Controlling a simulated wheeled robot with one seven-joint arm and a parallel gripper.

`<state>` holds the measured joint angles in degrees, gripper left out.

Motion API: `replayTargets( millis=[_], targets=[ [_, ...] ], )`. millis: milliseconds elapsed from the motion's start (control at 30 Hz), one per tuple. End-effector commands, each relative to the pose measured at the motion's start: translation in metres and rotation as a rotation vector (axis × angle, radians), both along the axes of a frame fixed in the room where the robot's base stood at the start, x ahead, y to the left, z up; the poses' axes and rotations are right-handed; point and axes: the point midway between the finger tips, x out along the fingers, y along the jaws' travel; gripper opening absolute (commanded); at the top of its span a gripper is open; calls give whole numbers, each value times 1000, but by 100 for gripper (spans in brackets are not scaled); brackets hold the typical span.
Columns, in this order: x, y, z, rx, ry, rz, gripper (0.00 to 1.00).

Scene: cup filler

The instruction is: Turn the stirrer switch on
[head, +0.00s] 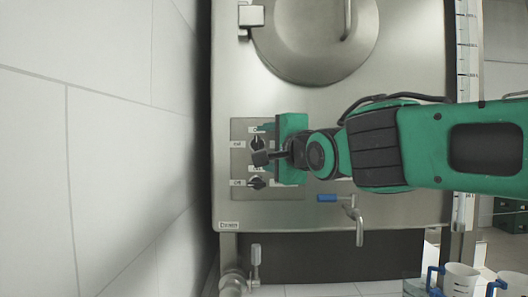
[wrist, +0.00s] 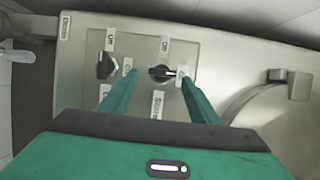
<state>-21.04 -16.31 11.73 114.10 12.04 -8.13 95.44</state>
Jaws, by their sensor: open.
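The stirrer switch is a black rotary knob (wrist: 161,74) on a grey panel, above a partly covered "Stirrer" label. An "Off" label sits above it in the wrist view and a partly hidden label to its right. Its white mark points right, away from "Off". The knob also shows in the head view (head: 257,144). My green gripper (wrist: 158,78) is open, with one finger on each side of this knob; contact cannot be told. In the head view my gripper (head: 266,153) covers part of the panel.
A second black knob (wrist: 106,66) is left of my left finger; its mark points up toward "Off". Cups (head: 460,278) stand at the lower right. A pale wall (head: 110,130) is at left.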

Motion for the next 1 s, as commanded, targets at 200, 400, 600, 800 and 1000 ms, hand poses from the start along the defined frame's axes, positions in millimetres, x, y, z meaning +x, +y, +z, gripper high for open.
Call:
replayTargets(
  millis=[200, 400, 600, 800, 1000],
  targets=[
    [-32, -12, 1, 0, -3, 0, 56],
    [-64, -25, 0, 0, -2, -1, 56],
    [-85, -33, -1, 0, 0, -1, 56],
    [-93, -36, -2, 0, 2, -2, 56],
    [-93, -36, -2, 0, 3, -2, 56]
  ],
)
